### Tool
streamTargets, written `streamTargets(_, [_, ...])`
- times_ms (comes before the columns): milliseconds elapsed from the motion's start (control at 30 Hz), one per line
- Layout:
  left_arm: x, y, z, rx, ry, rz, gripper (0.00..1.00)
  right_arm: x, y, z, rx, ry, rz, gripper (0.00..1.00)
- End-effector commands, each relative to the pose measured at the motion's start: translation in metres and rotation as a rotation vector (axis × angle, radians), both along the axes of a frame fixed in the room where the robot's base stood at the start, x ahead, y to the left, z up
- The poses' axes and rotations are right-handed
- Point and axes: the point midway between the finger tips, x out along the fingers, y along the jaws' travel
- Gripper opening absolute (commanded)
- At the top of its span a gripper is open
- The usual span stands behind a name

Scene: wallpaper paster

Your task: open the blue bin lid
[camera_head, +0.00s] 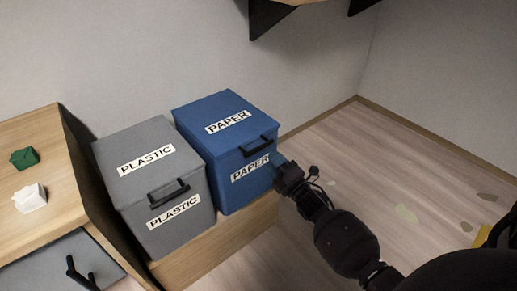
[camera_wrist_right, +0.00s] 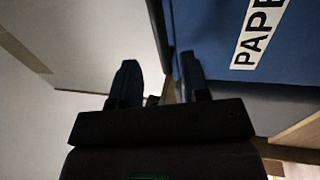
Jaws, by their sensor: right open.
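The blue bin (camera_head: 232,150) labelled PAPER stands on a low wooden platform, with its lid (camera_head: 222,112) shut. A black handle (camera_head: 258,146) sits at the lid's front edge. My right gripper (camera_head: 281,168) is at the bin's front right side, just below and right of the handle. In the right wrist view my right gripper (camera_wrist_right: 156,80) has its two fingers apart with nothing between them, and the blue bin (camera_wrist_right: 220,60) fills the upper right beside one finger. Whether that finger touches the bin I cannot tell. My left gripper is not in view.
A grey PLASTIC bin (camera_head: 155,185) with a black handle stands directly left of the blue bin. A dark shelf bracket (camera_head: 265,16) hangs above.

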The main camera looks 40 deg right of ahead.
Motion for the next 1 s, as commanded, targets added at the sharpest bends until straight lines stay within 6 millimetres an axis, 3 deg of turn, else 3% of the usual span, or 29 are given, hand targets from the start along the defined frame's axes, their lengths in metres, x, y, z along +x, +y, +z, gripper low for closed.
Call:
streamTargets(200, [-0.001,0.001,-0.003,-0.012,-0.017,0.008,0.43,0.036,0.0,0.005,0.0,0.005,0.0,0.42])
streamTargets(400, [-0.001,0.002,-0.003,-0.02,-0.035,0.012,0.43,0.058,-0.001,0.01,0.001,0.005,-0.001,0.42])
streamTargets(833, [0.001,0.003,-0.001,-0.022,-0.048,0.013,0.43,0.067,0.0,0.014,0.002,0.003,-0.001,0.42])
streamTargets(867, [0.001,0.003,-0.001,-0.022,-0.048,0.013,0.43,0.067,0.0,0.014,0.002,0.003,-0.001,0.41])
streamTargets(1000, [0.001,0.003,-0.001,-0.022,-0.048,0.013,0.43,0.067,0.0,0.014,0.002,0.003,-0.001,0.19])
